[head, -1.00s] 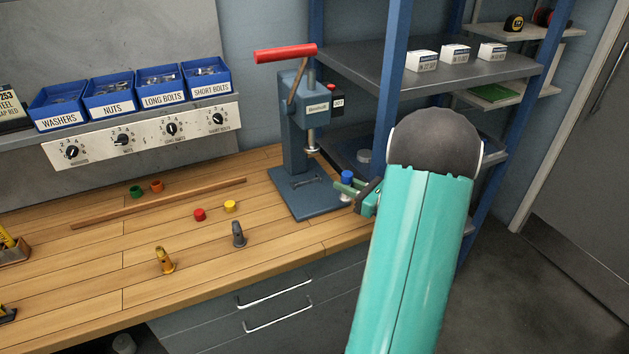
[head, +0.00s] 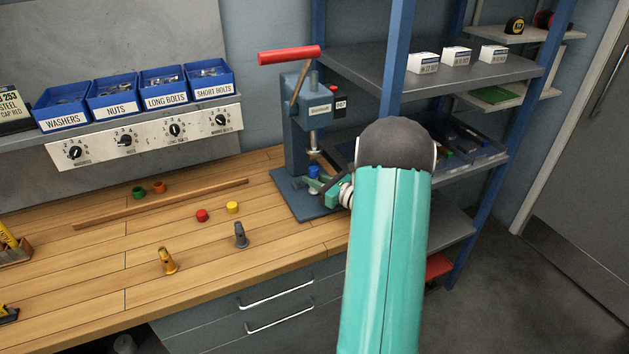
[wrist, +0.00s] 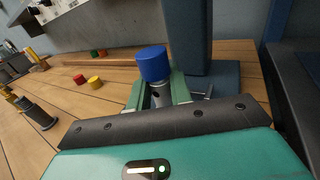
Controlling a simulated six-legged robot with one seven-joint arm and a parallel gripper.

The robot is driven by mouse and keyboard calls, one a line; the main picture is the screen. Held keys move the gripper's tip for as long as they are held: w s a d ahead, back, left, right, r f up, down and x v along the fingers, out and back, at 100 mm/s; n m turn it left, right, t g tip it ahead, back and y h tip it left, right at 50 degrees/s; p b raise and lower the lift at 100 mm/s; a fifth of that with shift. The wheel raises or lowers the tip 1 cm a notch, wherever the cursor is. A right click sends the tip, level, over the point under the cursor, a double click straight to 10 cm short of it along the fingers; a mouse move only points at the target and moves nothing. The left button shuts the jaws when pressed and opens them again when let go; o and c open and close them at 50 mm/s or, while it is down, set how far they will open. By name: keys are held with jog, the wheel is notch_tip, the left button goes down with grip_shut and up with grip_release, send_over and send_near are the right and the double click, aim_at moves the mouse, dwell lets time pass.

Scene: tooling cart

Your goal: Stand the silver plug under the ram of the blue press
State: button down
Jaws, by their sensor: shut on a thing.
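My gripper (head: 318,184) is shut on the silver plug (wrist: 160,95), which has a blue cap (wrist: 152,63) on top. In the head view the blue cap (head: 313,171) shows just below the ram (head: 313,140) of the blue press (head: 294,150), in front of its column. The plug looks about upright between the green fingers (wrist: 160,92). Its lower end is hidden by my gripper, so I cannot tell whether it touches the press base (head: 317,210). The press column (wrist: 187,35) stands just behind the plug in the wrist view.
A grey plug (head: 241,236) and a gold plug (head: 167,262) stand on the bench (head: 130,240). Red (head: 202,215), yellow (head: 232,207), green (head: 138,193) and orange (head: 159,187) caps lie behind them. A shelf rack (head: 430,80) stands right of the press.

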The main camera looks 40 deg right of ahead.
jog(key=shift+f, duration=0.25)
jog(key=shift+f, duration=0.2)
jog(key=c, duration=1.3)
grip_release()
jog(key=shift+r, duration=0.1)
